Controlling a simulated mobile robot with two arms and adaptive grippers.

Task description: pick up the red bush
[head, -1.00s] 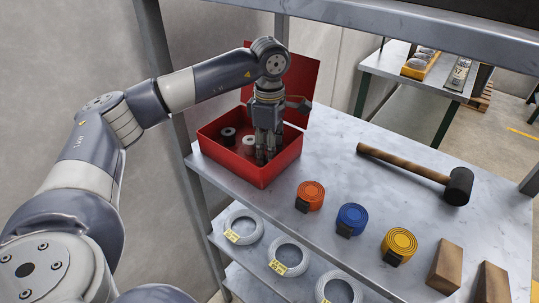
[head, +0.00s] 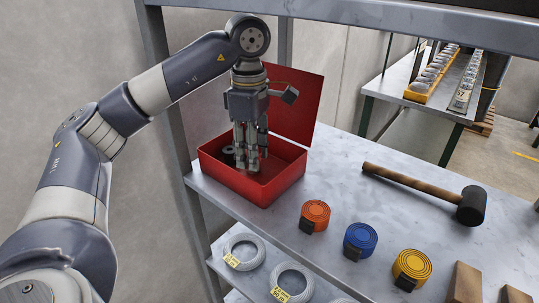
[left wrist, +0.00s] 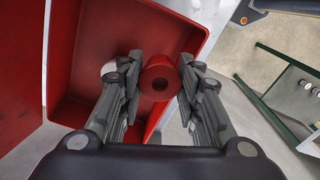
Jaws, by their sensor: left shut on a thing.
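The fingers mostly hide the bush there. My right gripper is not in view.
A dark grey bush (head: 228,153) is inside the box. The box's raised lid (head: 297,105) stands behind the gripper. Orange (head: 315,214), blue (head: 360,240) and yellow (head: 411,267) rolls and a mallet (head: 425,190) lie to the right on the shelf.

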